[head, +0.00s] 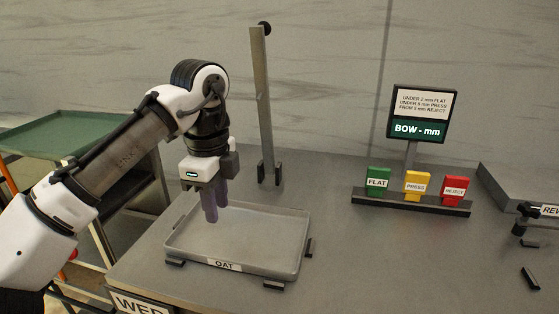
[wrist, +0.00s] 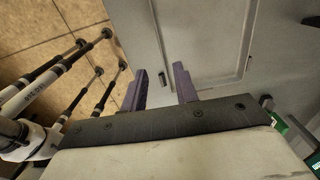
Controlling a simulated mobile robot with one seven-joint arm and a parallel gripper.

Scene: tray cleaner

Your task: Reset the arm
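My arm reaches in from the left in the head view. My gripper (head: 215,207) points down above the left back part of a grey tray (head: 290,262) labelled OAT. Its two purple fingers stand apart with nothing between them, as the wrist view (wrist: 161,85) also shows. The tray lies flat and empty on the grey table, between small dark corner blocks. I cannot tell exactly how far the fingertips are above the tray floor.
An upright metal post (head: 262,100) stands behind the tray. A screen (head: 421,117) reading "BOW - mm" stands over green (head: 377,180), yellow (head: 416,185) and red (head: 454,190) blocks. A grey platform (head: 515,190) is at right; a green-topped cart (head: 70,133) is at left.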

